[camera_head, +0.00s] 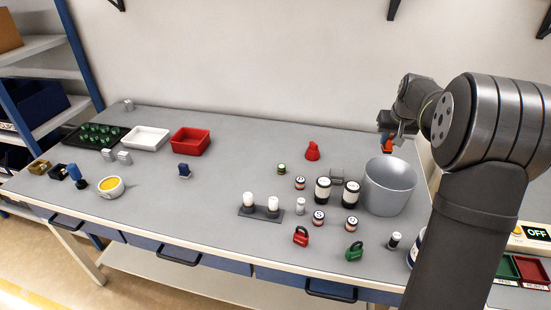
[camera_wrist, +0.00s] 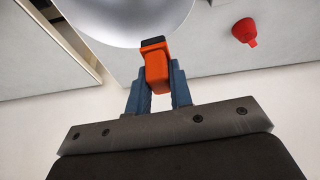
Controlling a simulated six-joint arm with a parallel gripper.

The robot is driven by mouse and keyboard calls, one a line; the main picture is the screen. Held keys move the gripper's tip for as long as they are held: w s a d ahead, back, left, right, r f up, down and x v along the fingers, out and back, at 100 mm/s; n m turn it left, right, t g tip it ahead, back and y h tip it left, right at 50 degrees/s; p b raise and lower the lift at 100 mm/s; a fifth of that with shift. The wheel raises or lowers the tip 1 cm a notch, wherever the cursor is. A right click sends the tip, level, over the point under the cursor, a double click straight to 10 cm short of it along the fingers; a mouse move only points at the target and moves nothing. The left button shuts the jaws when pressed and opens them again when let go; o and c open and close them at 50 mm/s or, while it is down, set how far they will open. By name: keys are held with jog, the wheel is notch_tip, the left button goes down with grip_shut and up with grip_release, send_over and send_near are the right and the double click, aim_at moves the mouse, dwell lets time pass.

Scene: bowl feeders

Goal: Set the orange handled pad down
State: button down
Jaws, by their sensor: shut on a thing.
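The orange handled pad (camera_wrist: 155,68) is held between the blue fingers of my gripper (camera_wrist: 158,90) in the wrist view. Its dark end points away from the gripper, close to the rim of the grey metal bucket in the picture. In the head view the orange pad (camera_head: 388,144) shows below my gripper (camera_head: 388,138), behind and above the bucket at the table's right end. My gripper is shut on the pad. Whether the pad touches anything below it cannot be told.
The grey bucket (camera_head: 390,188) stands next to the gripper. A red bell-shaped object (camera_head: 312,151) stands to its left; it also shows in the wrist view (camera_wrist: 244,32). Several jars, such as a white one (camera_head: 323,191), stand left of the bucket. The table's back middle (camera_head: 250,140) is clear.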

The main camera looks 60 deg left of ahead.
jog(key=s+a+f+n+g+y, duration=0.1)
jog(key=s+a+n+g, duration=0.45)
jog(key=s+a, duration=2.2)
jog(key=s+a+f+t, duration=0.1)
jog(key=s+a+f, duration=0.1)
jog(key=f, duration=0.2)
jog(key=s+a+f+n, duration=0.1)
jog(key=s+a+f, duration=0.1)
jog(key=s+f, duration=0.1)
jog(key=s+a+f+n+t, duration=0.1)
jog(key=s+a+f, duration=0.2)
jog(key=f, duration=0.1)
jog(key=shift+s+f+t, duration=0.15)
jog(key=shift+f+t, duration=0.15)
jog(key=shift+t, duration=0.05)
jog(key=shift+s+a+f, duration=0.3)
jog(key=shift+s, duration=0.05)
jog(key=shift+f, duration=1.95)
jog(key=shift+f, duration=0.1)
jog(key=c, duration=1.3)
grip_release()
